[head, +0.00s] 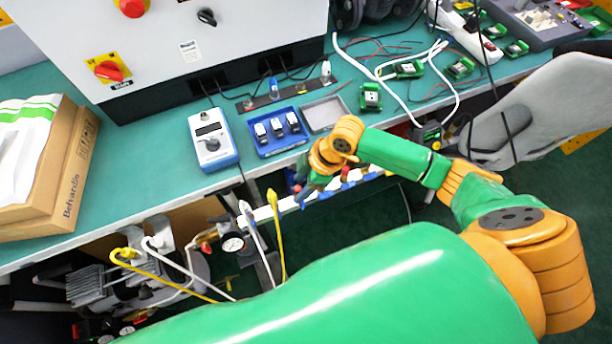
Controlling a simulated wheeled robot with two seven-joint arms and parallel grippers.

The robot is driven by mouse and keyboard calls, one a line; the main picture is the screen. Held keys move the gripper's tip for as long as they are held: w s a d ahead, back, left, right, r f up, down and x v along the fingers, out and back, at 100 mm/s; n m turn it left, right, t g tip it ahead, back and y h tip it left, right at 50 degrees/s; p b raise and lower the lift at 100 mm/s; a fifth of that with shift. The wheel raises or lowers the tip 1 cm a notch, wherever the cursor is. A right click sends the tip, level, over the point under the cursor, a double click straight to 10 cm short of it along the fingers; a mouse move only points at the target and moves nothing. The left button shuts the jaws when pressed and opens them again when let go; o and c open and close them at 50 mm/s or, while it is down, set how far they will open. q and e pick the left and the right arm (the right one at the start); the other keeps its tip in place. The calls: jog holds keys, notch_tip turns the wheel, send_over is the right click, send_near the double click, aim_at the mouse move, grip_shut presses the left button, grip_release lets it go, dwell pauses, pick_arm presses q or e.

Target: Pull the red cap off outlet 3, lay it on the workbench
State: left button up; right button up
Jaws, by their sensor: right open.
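My right gripper (303,192) is open, pointing down at the workbench's front edge, over a pale manifold bar (263,212) that runs below that edge. Small red and blue parts show on the bar beside the gripper, one red cap (345,176) to its right. My gripper and wrist hide part of the bar. I cannot tell which outlet is number 3, nor whether the fingers touch a cap. The green workbench (160,160) lies behind. My left gripper is out of view.
A blue tray with small modules (277,131), a grey tray (325,113) and a handheld meter (212,138) stand near the bench edge. A cardboard box (65,185) is at left. Yellow (276,230) and white hoses hang below. Bare bench lies left of the meter.

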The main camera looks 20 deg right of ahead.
grip_shut()
dwell(1.9)
